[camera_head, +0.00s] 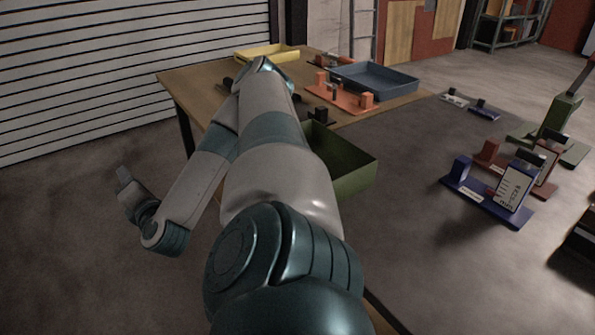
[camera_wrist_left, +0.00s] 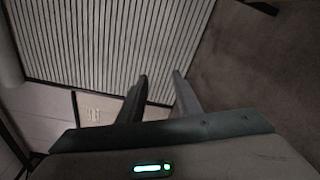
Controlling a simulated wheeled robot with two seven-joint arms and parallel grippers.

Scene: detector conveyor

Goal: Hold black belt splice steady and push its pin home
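Black parts that look like the black belt splice (camera_head: 320,116) show on the wooden table just right of my raised left arm. Another dark piece (camera_head: 228,84) shows left of that arm. The arm covers the space between, so I cannot tell whether they are one thing, and no pin can be made out. My left gripper (camera_head: 122,174) is off the table's left side, in front of the shutter, apart from the splice. In the left wrist view its two fingers (camera_wrist_left: 160,76) stand apart with nothing between them. My right gripper is not in view.
The wooden table (camera_head: 400,101) holds a yellow tray (camera_head: 262,57), a blue tray (camera_head: 375,86) and an orange splice-like fixture (camera_head: 340,98). A green bin (camera_head: 352,178) is at its near edge. Blue (camera_head: 487,205) and green (camera_head: 560,118) fixtures stand at the right. A ribbed shutter (camera_head: 90,75) is behind.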

